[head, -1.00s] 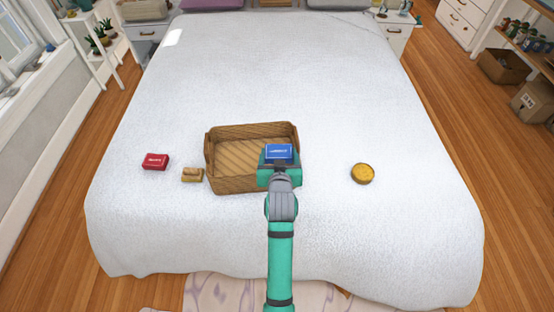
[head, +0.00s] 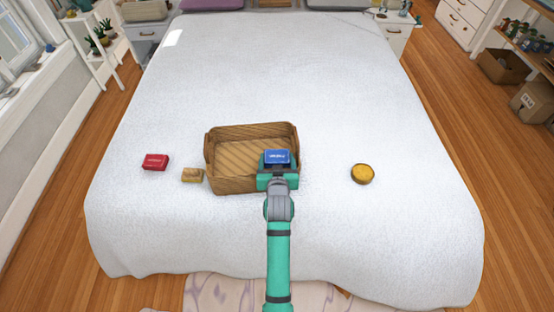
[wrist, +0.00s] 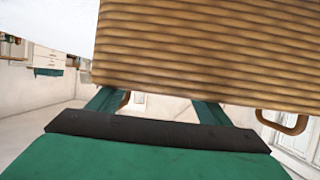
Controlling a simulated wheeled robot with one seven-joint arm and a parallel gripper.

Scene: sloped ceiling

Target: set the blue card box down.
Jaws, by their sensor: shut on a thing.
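The blue card box (head: 277,156) is held at the right end of the brown woven basket (head: 230,186), over or just inside its near right corner. I cannot tell whether it touches the basket floor. My gripper (head: 277,166), green and grey, is shut on the box from the near side. In the wrist view the basket's ribbed wall (wrist: 205,50) fills the upper part, and my green fingers (wrist: 155,105) run behind it. The fingertips and the box are hidden there.
The basket stands on a white bed (head: 270,80). A red box (head: 155,162) and a small tan block (head: 192,175) lie left of it, the block close to its wall. A round yellow tin (head: 362,174) lies to the right. The bed beyond the basket is clear.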

